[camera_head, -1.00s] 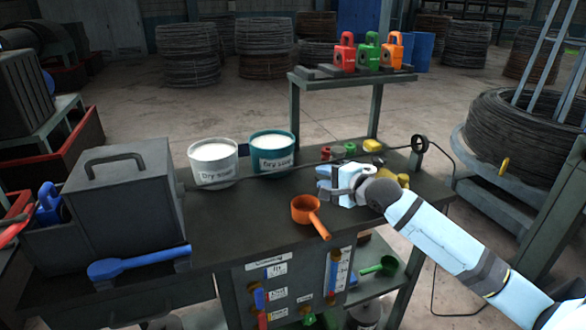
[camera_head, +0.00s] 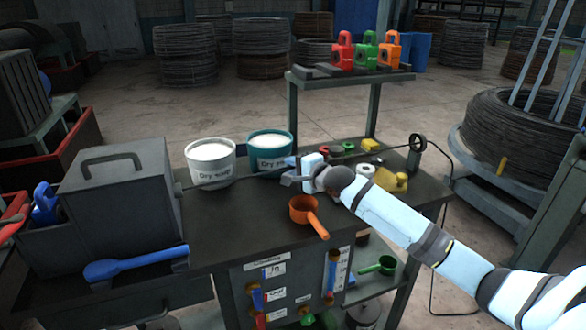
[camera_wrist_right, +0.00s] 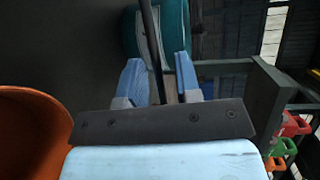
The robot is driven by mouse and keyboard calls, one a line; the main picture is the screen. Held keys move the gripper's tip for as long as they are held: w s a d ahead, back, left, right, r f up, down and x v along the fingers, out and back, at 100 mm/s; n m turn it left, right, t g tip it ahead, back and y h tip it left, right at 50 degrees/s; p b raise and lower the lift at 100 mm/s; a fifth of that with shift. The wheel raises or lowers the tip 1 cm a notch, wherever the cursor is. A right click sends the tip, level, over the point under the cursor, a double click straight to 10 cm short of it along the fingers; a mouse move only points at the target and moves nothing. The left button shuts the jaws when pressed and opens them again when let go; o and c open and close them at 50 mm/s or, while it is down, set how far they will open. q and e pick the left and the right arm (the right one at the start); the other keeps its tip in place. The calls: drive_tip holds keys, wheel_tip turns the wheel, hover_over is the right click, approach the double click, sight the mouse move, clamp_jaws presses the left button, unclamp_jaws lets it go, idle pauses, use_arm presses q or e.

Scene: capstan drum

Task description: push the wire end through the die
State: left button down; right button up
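The dark wire (camera_head: 233,178) runs across the bench from the ring guide (camera_head: 417,143) at right, past the front of the buckets, to the side of the grey lidded box (camera_head: 118,205). Its end is not clear to see. My right gripper (camera_head: 290,180) is at the wire, in front of the teal bucket. In the right wrist view the wire (camera_wrist_right: 152,35) passes between the two fingers (camera_wrist_right: 160,82), with a gap showing between them. A blue block with a loop handle (camera_head: 46,207), possibly a die, stands left of the box. My left gripper is out of view.
A white bucket (camera_head: 211,163) and a teal bucket (camera_head: 270,152) stand behind the wire. An orange scoop (camera_head: 304,212) lies just in front of my gripper. A blue-handled tool (camera_head: 135,264) lies at the front left. Red, green and orange blocks (camera_head: 366,50) stand on the raised shelf.

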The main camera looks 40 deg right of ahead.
sight(213, 183)
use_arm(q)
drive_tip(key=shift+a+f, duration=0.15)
use_arm(e)
clamp_jaws()
